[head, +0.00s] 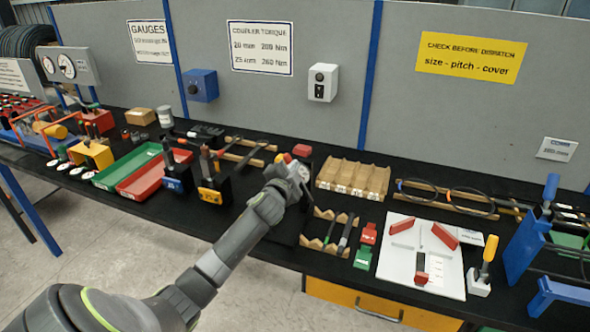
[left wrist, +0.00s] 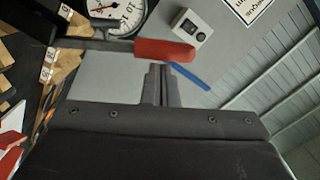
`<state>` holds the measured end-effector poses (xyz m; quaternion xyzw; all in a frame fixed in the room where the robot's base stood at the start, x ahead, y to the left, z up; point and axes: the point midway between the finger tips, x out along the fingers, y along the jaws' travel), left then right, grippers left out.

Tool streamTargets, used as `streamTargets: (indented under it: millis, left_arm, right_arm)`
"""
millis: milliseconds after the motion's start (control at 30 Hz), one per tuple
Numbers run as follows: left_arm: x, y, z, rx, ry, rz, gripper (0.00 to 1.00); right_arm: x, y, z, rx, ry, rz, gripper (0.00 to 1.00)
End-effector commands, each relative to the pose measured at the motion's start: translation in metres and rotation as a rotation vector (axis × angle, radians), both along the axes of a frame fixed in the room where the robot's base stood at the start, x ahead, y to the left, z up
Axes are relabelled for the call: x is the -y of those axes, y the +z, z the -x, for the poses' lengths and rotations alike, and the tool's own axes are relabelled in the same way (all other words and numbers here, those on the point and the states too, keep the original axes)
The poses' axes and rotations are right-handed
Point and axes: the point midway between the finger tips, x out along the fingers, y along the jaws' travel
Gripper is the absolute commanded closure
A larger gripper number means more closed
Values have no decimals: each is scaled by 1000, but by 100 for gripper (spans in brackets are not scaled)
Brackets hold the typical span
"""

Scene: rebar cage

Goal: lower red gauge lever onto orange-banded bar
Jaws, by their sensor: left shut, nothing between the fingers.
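The red lever handle (left wrist: 165,50) lies across the top of the left wrist view, with a dark shaft running left from it. A red part (head: 302,150) shows just beyond my left gripper in the head view and may be the same handle. My left gripper (left wrist: 160,72) is shut and empty, its tips just under the red handle; I cannot tell whether they touch. In the head view my left gripper (head: 298,175) hides most of the gauge. I cannot make out an orange-banded bar for sure. My right gripper is out of view.
A dial (left wrist: 115,15) shows behind the lever. Short bars lie on a wooden rack (head: 328,232) right of my gripper. Black holders with tools (head: 213,185) stand to the left, and a notched wooden block (head: 353,180) to the right. A white board (head: 420,265) lies farther right.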

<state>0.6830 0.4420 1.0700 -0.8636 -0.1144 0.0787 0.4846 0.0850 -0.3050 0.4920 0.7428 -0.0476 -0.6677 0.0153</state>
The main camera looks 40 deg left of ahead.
Motion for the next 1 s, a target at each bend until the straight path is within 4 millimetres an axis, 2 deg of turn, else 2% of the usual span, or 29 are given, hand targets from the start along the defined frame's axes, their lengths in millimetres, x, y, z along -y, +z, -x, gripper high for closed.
streamTargets:
  millis: [267,433,800,1000]
  left_arm:
    - [-9,-3,2,13,1,58,100]
    - [-21,-9,5,34,1,142,100]
    - [-61,-35,15,112,1,467,100]
    - [-77,-50,18,151,1,629,100]
  right_arm:
    - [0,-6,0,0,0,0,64]
    - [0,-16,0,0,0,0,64]
    - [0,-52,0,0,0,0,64]
    - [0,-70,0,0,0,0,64]
